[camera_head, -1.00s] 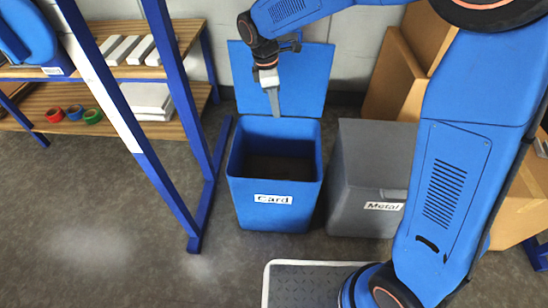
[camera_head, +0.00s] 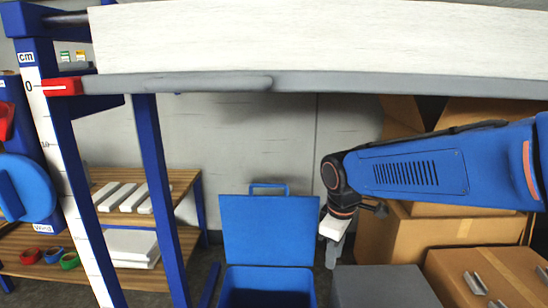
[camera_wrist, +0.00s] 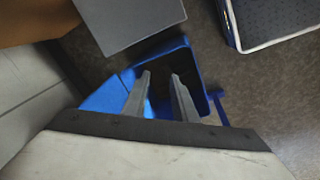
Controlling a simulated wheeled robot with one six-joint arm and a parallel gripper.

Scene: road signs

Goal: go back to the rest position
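My gripper (camera_head: 333,250) hangs at the end of my blue arm, pointing down, just right of the raised lid (camera_head: 269,230) of the blue bin (camera_head: 268,290). In the wrist view my gripper's two grey fingers (camera_wrist: 161,78) stand apart with nothing between them. The blue bin also shows in the wrist view (camera_wrist: 207,82), open, beyond the fingertips. Its inside is dark there, and I cannot make out any contents.
A grey bin (camera_head: 385,288) stands right of the blue one. Cardboard boxes (camera_head: 430,235) are stacked at the right. A blue-framed shelf (camera_head: 158,180) stands at the left. A pale board (camera_head: 320,40) crosses the top of the head view.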

